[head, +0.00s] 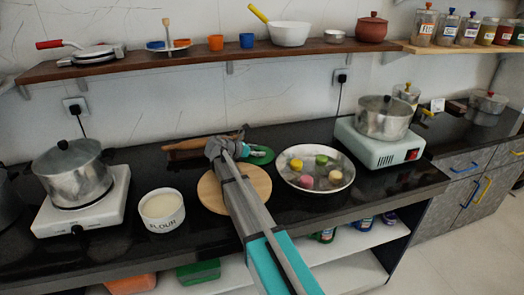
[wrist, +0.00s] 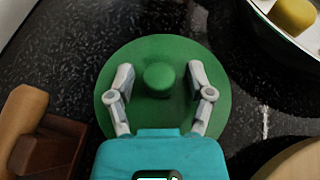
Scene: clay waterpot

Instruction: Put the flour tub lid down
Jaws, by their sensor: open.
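The flour tub lid is a green disc with a round green knob; it shows in the wrist view (wrist: 155,112) and, partly hidden by my arm, in the head view (head: 262,155). It appears to lie flat on the black counter. My gripper (wrist: 158,75) is open above the lid, with one finger on each side of the knob and a visible gap to it on both sides. The white flour tub (head: 161,212) stands uncovered on the counter at the left, with pale flour inside.
A round wooden board (head: 257,180) lies in front of the lid, under my arm. A round tray (head: 340,180) with several coloured pieces is to the right. A brown wooden object (head: 185,149) is close on the left. Stoves with pots (head: 70,178) stand at both sides.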

